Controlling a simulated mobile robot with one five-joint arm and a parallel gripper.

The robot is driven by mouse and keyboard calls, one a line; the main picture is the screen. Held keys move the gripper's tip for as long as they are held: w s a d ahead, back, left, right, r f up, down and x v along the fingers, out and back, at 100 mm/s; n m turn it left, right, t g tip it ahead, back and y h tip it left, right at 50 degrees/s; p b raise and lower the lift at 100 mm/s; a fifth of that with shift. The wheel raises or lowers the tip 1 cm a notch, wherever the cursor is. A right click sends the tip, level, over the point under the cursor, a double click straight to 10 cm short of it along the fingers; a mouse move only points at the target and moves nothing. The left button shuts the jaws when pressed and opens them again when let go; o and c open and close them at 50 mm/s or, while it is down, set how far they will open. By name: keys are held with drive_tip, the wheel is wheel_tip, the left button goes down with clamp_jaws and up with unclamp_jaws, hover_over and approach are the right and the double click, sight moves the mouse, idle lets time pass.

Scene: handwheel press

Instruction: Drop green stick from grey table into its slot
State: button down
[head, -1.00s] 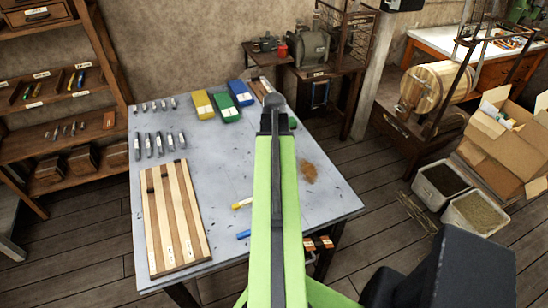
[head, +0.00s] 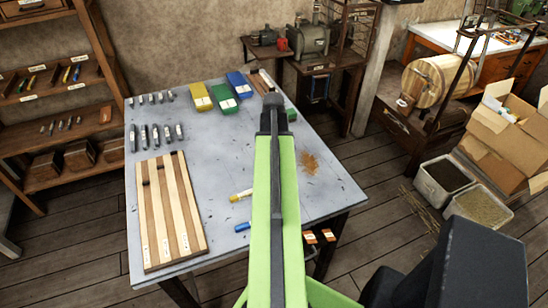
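A grey table (head: 215,150) stands ahead of me. A small green piece (head: 292,115) shows just right of my arm near the table's far right; the arm hides part of it, so I cannot tell if it is the green stick. My gripper (head: 273,102) points away from me over the table, seen from behind; its fingers cannot be made out. A yellow stick (head: 241,195) and a blue stick (head: 243,227) lie left of my arm. A striped wooden board (head: 172,210) with long grooves and labels lies at the table's left front.
Yellow (head: 200,98), green (head: 221,101) and blue (head: 238,84) labelled blocks sit at the table's back. Several small grey pieces (head: 155,136) stand at the back left. A shelf (head: 60,110) is at left. Crates (head: 443,175) stand on the floor at right.

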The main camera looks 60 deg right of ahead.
drive_tip(key=shift+f, duration=0.15)
idle(0.3)
drive_tip(key=shift+f+b, duration=0.3)
drive_tip(key=shift+b, duration=0.15)
drive_tip(key=shift+f+b, duration=0.3)
idle(0.7)
drive_tip(key=c, duration=0.9)
unclamp_jaws()
drive_tip(key=shift+r, duration=0.1)
wheel_tip(320, 180, up, 7)
drive_tip(key=p, duration=0.7)
drive_tip(key=shift+r, duration=0.1)
